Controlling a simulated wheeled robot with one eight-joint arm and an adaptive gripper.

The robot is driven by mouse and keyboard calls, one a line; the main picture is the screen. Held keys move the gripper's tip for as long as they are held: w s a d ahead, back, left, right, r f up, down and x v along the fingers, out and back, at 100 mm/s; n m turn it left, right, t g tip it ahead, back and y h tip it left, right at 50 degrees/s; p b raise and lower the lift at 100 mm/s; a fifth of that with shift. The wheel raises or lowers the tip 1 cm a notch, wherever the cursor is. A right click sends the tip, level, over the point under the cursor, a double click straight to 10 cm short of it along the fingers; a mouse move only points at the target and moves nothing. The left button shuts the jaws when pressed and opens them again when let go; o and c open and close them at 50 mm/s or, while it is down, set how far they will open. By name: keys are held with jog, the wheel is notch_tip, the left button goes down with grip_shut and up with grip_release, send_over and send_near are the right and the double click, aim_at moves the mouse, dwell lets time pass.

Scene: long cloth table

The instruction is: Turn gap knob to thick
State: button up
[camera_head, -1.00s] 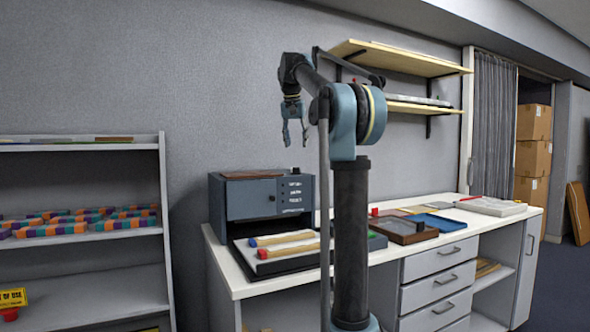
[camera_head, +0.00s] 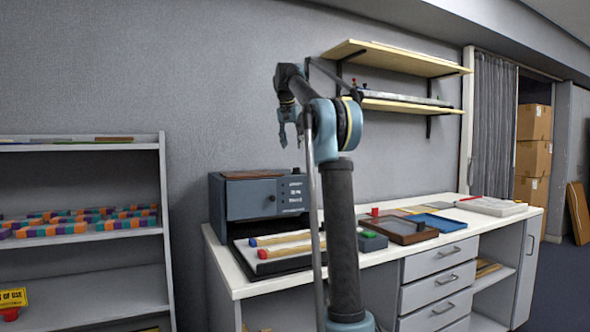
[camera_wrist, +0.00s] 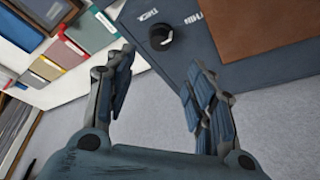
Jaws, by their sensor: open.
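The dark blue-grey machine (camera_head: 240,200) stands on the left end of the white table, with a brown panel on top. A small dark round knob (camera_head: 272,198) is on its front, left of a column of small pale labels. In the wrist view the black knob (camera_wrist: 161,38) has a pale mark on it and white labels beside it, too small and turned to read surely. My gripper (camera_head: 290,142) is open and empty, above the machine in the head view. In the wrist view its fingers (camera_wrist: 160,66) are spread apart, with the knob beyond their tips and not touched.
Two pale bars (camera_head: 282,245) with blue and red ends lie on a dark tray before the machine. A green-grey box (camera_head: 371,241), a brown tray (camera_head: 400,230) and a blue tray (camera_head: 434,223) lie to the right. Wall shelves (camera_head: 400,57) hang above the table.

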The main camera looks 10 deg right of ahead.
aim_at(296, 171)
jog(key=x, duration=1.1)
jog(key=shift+w+f, duration=0.15)
jog(key=shift+f, duration=0.15)
jog(key=c, duration=1.1)
